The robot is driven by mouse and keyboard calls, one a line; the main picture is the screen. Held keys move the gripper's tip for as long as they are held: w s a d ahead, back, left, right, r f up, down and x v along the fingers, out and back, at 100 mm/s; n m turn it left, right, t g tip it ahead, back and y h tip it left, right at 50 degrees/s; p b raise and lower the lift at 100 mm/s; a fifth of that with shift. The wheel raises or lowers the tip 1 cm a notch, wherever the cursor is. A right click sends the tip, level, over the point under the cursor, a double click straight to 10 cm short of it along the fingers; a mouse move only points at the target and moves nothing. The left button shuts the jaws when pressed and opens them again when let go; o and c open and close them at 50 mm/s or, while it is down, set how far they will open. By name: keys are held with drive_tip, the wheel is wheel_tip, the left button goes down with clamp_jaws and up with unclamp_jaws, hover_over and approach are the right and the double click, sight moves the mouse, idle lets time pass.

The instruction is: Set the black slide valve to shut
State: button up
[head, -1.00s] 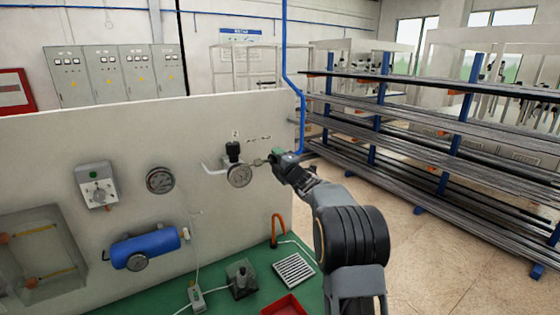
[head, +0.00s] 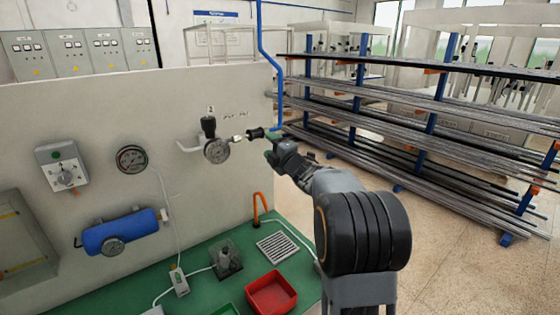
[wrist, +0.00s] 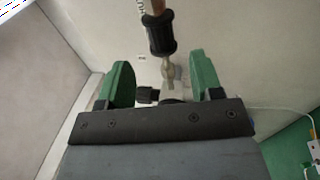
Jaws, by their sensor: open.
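The black slide valve (head: 256,133) is a small black sleeve on the thin line right of the round gauge (head: 217,150), at the panel's right end. My gripper (head: 271,146) is beside the valve in the head view. In the wrist view its green fingers (wrist: 163,78) are apart, with nothing clamped between them. The sleeve appears past the fingertips. I cannot tell whether either finger touches it, and part of the line is hidden by my gripper.
The pale panel (head: 90,115) carries another gauge (head: 131,158), a switch box (head: 62,167) and a blue cylinder (head: 120,231). Below is a green bench with a red tray (head: 271,292). A blue pipe (head: 270,60) rises behind my gripper. A rod rack (head: 430,125) stands at right.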

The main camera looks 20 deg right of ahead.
drive_tip(key=shift+b+v, duration=0.65)
drive_tip(key=shift+v, duration=1.9)
drive_tip(key=s+d+f+m+g+h, duration=0.1)
drive_tip(key=d+f+m+g+h, duration=0.3)
drive_tip(key=d+f+m+h, duration=0.35)
drive_tip(key=s+a+f+m+g, duration=0.3)
drive_tip(key=s+f+m+g, duration=0.25)
drive_tip(key=s+m, duration=0.2)
drive_tip(key=s+a+f+m+g+y, duration=0.2)
drive_tip(key=s+a, duration=0.7)
drive_tip(key=s+a+f+m+g+y, duration=0.1)
drive_tip(key=s+a+m+g, duration=0.2)
drive_tip(key=s+a, duration=0.6)
drive_tip(key=shift+s+a+f+g+y, duration=0.35)
drive_tip(key=shift+s+a, duration=0.05)
drive_tip(key=shift+s, duration=0.4)
